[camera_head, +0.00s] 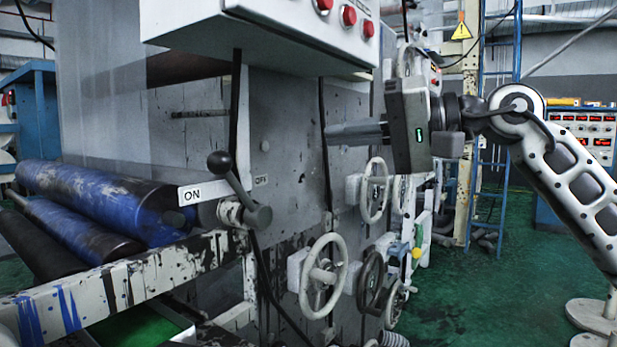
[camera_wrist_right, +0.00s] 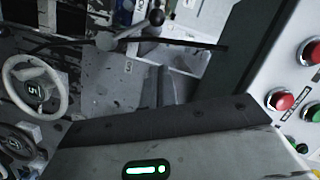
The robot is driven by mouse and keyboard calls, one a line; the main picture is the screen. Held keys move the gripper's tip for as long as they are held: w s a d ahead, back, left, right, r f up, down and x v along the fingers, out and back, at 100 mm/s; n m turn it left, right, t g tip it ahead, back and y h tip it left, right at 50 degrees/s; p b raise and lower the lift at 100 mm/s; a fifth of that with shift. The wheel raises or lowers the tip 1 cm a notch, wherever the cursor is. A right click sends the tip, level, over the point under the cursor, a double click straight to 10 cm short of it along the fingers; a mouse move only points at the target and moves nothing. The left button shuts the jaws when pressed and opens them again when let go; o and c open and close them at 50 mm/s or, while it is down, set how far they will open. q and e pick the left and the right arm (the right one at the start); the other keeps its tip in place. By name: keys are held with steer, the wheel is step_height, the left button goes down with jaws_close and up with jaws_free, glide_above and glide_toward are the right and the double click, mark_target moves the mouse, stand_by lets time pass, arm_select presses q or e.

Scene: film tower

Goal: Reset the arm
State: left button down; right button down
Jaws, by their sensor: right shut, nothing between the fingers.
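My right arm (camera_head: 575,170) comes in from the right in the head view. Its gripper (camera_head: 335,134) points left with the fingers together and empty, in front of the grey machine panel (camera_head: 285,215), below the control box and above the handwheels. In the right wrist view the gripper housing (camera_wrist_right: 165,155) fills the bottom and the fingers (camera_wrist_right: 155,90) show only partly. A lever with a black ball knob (camera_head: 220,163) stands at lower left of the gripper, apart from it, tilted toward the ON label (camera_head: 191,194). My left gripper is not in view.
The control box (camera_head: 270,35) with red buttons (camera_head: 348,15) hangs above the gripper. Handwheels (camera_head: 323,275) stick out of the panel below. Blue-stained rollers (camera_head: 95,195) lie at left. A blue ladder (camera_head: 500,110) and a cabinet (camera_head: 588,135) stand behind my arm. Green floor (camera_head: 480,290) is open at right.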

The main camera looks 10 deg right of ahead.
steer(key=s+a+f+m+g+y+p, duration=0.1)
steer(key=a+f+m+g+y+p, duration=0.15)
steer(key=a+f+m+y, duration=0.8)
steer(key=s+d+f+n+t+h+p, duration=0.1)
steer(key=d+f+n+t+h, duration=0.25)
steer(key=f+n+h, duration=0.5)
steer(key=s+d+f+n+t+h+p, duration=0.1)
steer(key=d+f+n+t+h, duration=0.35)
steer(key=n, duration=0.65)
steer(key=s+d+f+n+t+h+p, duration=0.15)
steer(key=f+n+t+h, duration=0.25)
steer(key=f+n, duration=0.5)
arm_select(q)
steer(key=r, duration=0.1)
steer(key=r+p, duration=0.2)
steer(key=shift+a+g, duration=0.3)
steer(key=shift+g, duration=0.1)
arm_select(e)
steer(key=s+d+f+m+g+h, duration=0.1)
steer(key=s+f+m+g+h, duration=0.3)
steer(key=s+f+m, duration=1.1)
step_height(320, 180, down, 2)
steer(key=s+g, duration=0.1)
steer(key=g, duration=0.2)
steer(key=shift+s+d, duration=0.25)
